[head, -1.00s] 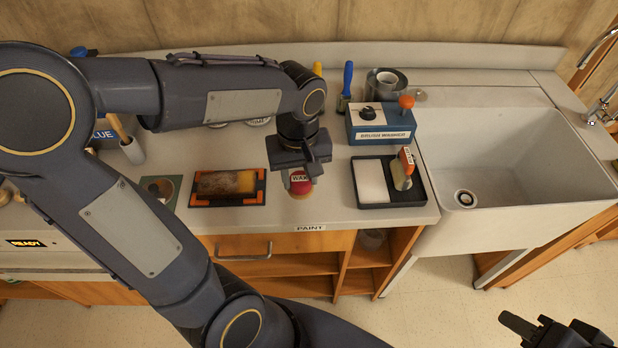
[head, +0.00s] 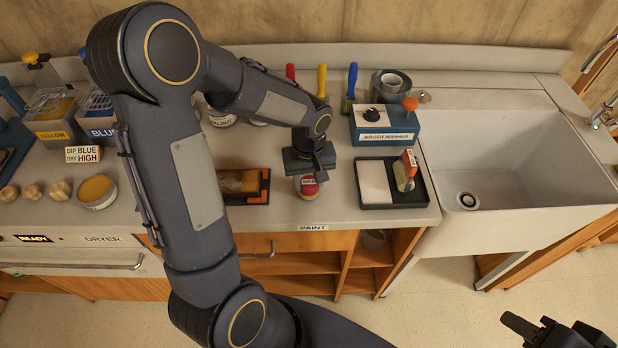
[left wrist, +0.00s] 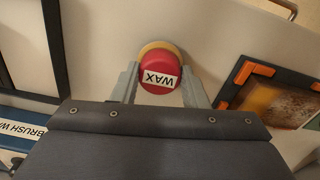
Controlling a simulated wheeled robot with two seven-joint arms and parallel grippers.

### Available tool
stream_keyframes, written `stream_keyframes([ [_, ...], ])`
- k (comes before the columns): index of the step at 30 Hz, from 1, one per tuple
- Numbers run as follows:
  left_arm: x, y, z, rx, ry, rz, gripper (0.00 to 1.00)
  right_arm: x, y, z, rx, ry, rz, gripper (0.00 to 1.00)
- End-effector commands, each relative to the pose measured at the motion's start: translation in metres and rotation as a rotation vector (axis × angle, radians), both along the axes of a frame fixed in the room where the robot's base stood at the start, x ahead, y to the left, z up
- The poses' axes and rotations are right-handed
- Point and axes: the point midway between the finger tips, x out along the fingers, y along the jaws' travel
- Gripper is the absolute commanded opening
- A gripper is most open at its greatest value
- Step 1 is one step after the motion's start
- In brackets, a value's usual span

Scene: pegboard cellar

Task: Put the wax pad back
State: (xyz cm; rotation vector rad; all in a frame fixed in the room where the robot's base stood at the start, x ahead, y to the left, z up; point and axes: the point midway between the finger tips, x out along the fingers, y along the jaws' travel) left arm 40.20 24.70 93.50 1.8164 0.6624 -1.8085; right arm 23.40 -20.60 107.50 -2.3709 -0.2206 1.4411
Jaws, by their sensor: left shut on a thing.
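The wax pad (head: 308,188) has a red top with a white WAX label and a tan base. It is near the front edge of the counter, above the PAINT label. My left gripper (head: 308,176) is over it and shut on it. In the left wrist view the wax pad (left wrist: 158,72) sits between the two grey fingertips (left wrist: 160,88). I cannot tell whether its base touches the counter. My right gripper (head: 556,334) is at the lower right, away from the counter and partly cut off; its jaw opening is unclear.
An orange-cornered holder (head: 264,186) with a brown and amber block is left of the pad. A black tray (head: 414,192) with a white sheet and an upright brush is to the right. Behind it stands a blue brush washer (head: 385,126); the sink (head: 510,150) is further right.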

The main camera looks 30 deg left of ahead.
Motion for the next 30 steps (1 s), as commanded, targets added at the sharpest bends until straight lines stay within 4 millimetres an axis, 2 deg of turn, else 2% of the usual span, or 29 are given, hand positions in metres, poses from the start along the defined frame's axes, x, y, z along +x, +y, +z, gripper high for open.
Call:
stream_keyframes([
  [5,0.0,0.0,-0.005,0.0,0.0,0.0,0.11,0.0,0.0,-0.006,0.0,0.0,0.0,0.36],
  [6,0.0,0.0,-0.003,0.0,0.0,0.0,0.45,0.0,0.0,-0.004,0.0,0.0,0.0,0.36],
  [10,0.0,0.0,-0.003,0.0,0.0,0.0,0.61,0.0,0.0,-0.003,0.0,0.0,0.0,0.36],
  [18,0.0,0.0,-0.002,0.0,0.0,0.0,0.61,0.0,0.0,-0.003,0.0,0.0,0.0,0.36],
  [22,0.001,0.0,0.006,0.001,-0.002,0.0,0.61,0.0,0.0,0.001,0.0,0.0,0.0,0.36],
  [26,0.001,0.0,0.028,0.0,-0.006,0.001,0.61,0.0,0.0,-0.001,0.0,0.0,0.0,0.36],
  [30,0.001,0.0,0.059,-0.001,-0.007,0.002,0.61,0.0,0.0,-0.001,0.0,0.0,0.0,0.36],
])
